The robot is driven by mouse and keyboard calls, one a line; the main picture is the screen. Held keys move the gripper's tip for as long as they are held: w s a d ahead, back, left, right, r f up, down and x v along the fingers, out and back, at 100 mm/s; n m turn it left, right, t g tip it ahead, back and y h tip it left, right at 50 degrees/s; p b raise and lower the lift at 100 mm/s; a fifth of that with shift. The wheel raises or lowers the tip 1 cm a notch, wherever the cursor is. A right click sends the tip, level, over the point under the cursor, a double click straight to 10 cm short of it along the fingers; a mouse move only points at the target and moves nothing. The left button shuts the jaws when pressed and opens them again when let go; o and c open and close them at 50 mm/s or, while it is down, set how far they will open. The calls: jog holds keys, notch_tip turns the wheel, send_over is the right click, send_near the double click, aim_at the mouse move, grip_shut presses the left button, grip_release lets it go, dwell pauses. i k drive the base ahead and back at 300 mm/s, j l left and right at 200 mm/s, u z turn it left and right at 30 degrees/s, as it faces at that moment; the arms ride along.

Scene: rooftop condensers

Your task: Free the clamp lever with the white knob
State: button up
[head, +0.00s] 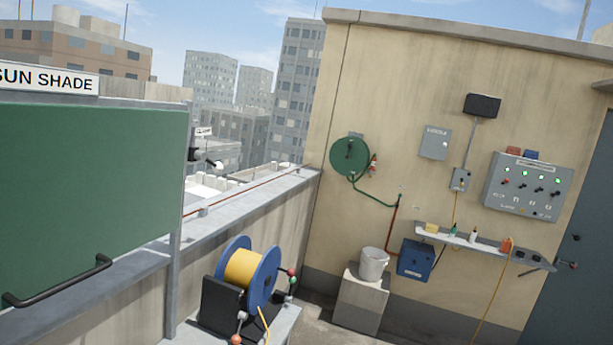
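A small white knob (218,164) shows on a dark fitting (196,154) just right of the green sun shade panel's edge. A small label (204,132) is above it, too small to read. A pale knob (242,315) is also on the front of the cable reel (244,271), near an orange-red knob (236,340). I cannot tell for certain which white knob belongs to the clamp lever, or how a lever is set. My gripper is not in view.
The green panel (90,190) with a black handle (58,282) fills the left. A parapet (270,205) runs behind the reel. A white bucket (373,265) on a block, a blue box (416,261), a shelf (485,244) and a control panel (530,187) are to the right.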

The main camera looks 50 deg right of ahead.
aim_at(217, 167)
jog(key=z, duration=0.9)
jog(key=i+l, duration=0.2)
jog(key=i, duration=0.2)
jog(key=i+l, duration=0.2)
jog(key=i, duration=0.2)
jog(key=i+l+z, duration=0.1)
jog(key=i, duration=0.35)
jog(key=i+l, duration=0.25)
jog(key=i, duration=0.15)
